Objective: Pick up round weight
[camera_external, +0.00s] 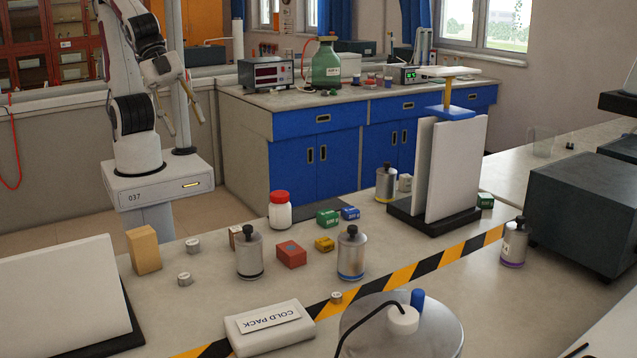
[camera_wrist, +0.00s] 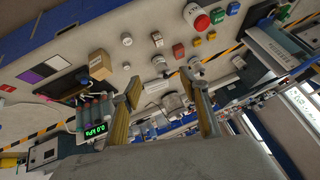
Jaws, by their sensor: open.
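I cannot tell for sure which thing is the round weight. Small pale round pieces lie on the near bench: one (camera_external: 193,245) right of the tan block, one (camera_external: 184,278) nearer, one (camera_external: 336,297) by the striped tape. Two metal cylinders with dark knobs, a left one (camera_external: 250,256) and a right one (camera_external: 350,254), stand near the red block. My gripper (camera_external: 187,128) is open and empty, raised beyond the bench's far left. In the wrist view its fingers (camera_wrist: 162,82) are spread apart, with a small round piece (camera_wrist: 127,41) well beyond them.
A tan block (camera_external: 143,250), a red block (camera_external: 291,255) and a red-capped jar (camera_external: 280,211) stand on the bench. A cold pack (camera_external: 269,328) and a round metal plate (camera_external: 440,335) are at the front. White panels (camera_external: 450,168) rise at the right rear.

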